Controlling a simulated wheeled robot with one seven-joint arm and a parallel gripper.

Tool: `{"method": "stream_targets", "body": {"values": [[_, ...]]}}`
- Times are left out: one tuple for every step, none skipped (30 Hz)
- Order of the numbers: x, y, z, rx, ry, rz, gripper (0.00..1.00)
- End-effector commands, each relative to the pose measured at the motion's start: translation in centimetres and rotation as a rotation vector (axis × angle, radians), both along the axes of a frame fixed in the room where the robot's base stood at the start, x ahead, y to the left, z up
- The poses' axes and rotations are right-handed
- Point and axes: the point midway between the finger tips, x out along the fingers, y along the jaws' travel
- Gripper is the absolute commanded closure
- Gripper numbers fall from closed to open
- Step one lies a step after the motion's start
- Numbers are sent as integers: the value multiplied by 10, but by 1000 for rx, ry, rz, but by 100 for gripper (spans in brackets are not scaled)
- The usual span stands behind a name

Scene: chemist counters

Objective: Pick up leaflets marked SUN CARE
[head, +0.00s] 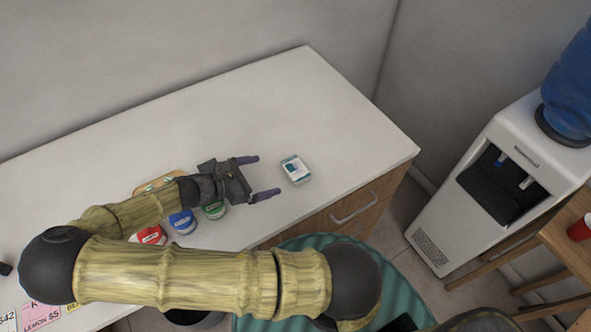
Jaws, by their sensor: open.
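A small white stack or box with a teal and dark printed face (296,169) lies flat on the white counter near its right end. It may be the leaflets, but its print is too small to read, so I cannot confirm SUN CARE. My gripper (268,175) is open and empty, with its two purple-grey fingers pointing right toward this item. The fingertips are a short way left of it and apart from it. I cannot tell the height of the gripper above the counter.
Red (150,235), blue (183,222) and green (214,210) lidded tubs stand beside a tan tray (160,186), partly under my arm. Printed cards (40,314) show at lower left. A water dispenser (500,180) stands right of the counter. The counter's back is clear.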

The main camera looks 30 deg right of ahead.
Motion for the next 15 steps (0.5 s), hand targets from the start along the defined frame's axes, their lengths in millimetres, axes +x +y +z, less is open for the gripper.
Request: {"method": "stream_targets", "body": {"values": [[0,-4,-1,-3,1,-3,0],[-1,-7,-2,-4,1,-4,0],[0,-12,-3,-4,1,-5,0],[-1,-16,-5,-4,1,-6,0],[-1,-21,-6,-5,1,-6,0],[-1,-28,-9,-5,2,-7,0],[0,-32,-11,-5,2,-6,0],[0,-38,-13,-6,2,-6,0],[0,-44,-15,-5,2,-6,0],[0,-48,-17,-4,2,-5,0],[1,-52,-19,-4,2,-6,0],[1,-56,-21,-3,1,-5,0],[1,-58,-22,-2,1,-4,0],[1,-60,-23,-2,1,-4,0],[1,-61,-24,-1,0,-3,0]]}}
